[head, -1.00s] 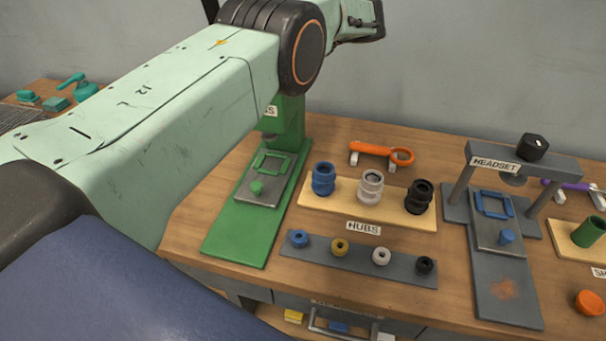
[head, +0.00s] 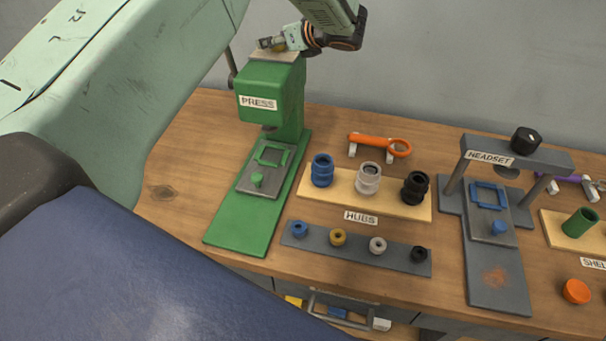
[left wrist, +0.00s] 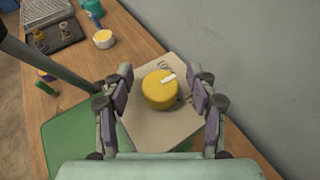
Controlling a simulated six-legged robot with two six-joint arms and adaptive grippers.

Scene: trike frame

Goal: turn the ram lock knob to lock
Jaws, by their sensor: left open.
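The green press (head: 270,100) stands at the back left of the bench, with a sign reading PRESS. On its top plate (left wrist: 160,125) sits the yellow ram lock knob (left wrist: 160,91), round with a white pointer mark aimed toward the upper right of the left wrist view. Lettering on the plate beside it is partly hidden by the knob. My left gripper (left wrist: 160,84) is open, with one finger on each side of the knob and a gap visible on both sides. In the head view the left gripper (head: 275,43) is at the press top and mostly hides the knob. My right gripper is not in view.
A grey headset press (head: 520,155) with a black knob (head: 526,140) stands at the right. Hubs on a wooden board (head: 330,190), a grey strip (head: 355,250) with small rings and an orange tool (head: 378,144) lie between. A grey wall (left wrist: 250,60) is close beside the press.

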